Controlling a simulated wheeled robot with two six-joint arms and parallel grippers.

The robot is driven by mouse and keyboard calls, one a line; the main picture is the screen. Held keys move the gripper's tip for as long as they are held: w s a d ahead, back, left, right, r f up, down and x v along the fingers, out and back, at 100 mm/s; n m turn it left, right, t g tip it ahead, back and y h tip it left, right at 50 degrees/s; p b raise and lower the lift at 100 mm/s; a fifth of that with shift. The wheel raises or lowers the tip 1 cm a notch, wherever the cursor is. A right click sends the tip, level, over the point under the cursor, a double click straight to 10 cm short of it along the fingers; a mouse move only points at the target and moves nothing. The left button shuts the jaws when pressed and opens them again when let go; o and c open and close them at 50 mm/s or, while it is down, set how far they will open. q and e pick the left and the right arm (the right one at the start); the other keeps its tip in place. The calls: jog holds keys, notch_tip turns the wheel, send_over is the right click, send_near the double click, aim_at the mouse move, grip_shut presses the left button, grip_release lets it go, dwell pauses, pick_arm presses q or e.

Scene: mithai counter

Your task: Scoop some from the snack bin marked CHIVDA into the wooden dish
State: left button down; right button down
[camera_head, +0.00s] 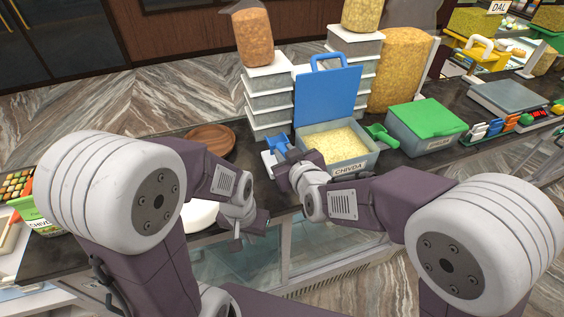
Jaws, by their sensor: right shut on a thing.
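The snack bin marked CHIVDA (366,165) stands on the dark counter with its blue lid (328,98) raised, and pale yellow snack (336,143) shows inside. My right gripper (281,156) is at the bin's left side, shut on a blue scoop (275,143). The wrist hides part of the grip, and I cannot tell whether the scoop holds anything. The round brown wooden dish (211,138) lies on the counter to the left and looks empty. My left gripper (238,242) hangs low near the counter's front edge, apart from the dish; its finger gap is unclear.
A green scoop (381,134) lies at the bin's right, beside a closed green-lidded bin (427,117). Stacked containers (268,100) stand behind the blue scoop. A white round thing (200,215) is partly hidden by my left arm. Some counter is clear between dish and bin.

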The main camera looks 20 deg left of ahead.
jog(key=shift+w+f, duration=0.1)
jog(key=shift+f, duration=0.35)
jog(key=shift+d, duration=0.1)
jog(key=shift+s+d+f+p, duration=0.15)
jog(key=shift+s+f, duration=0.1)
jog(key=shift+f, duration=0.35)
jog(key=shift+s+d+f+p, duration=0.15)
jog(key=shift+s+f, duration=0.1)
jog(key=shift+f, duration=0.35)
jog(key=shift+a+f, duration=0.1)
jog(key=shift+f, duration=0.3)
jog(key=shift+w+a+f, duration=0.25)
jog(key=shift+w, duration=0.1)
jog(key=shift+s+d+f+b, duration=0.15)
jog(key=shift+f+b, duration=0.1)
jog(key=shift+b, duration=0.05)
jog(key=c, duration=1.2)
grip_release()
jog(key=shift+s+r, duration=0.1)
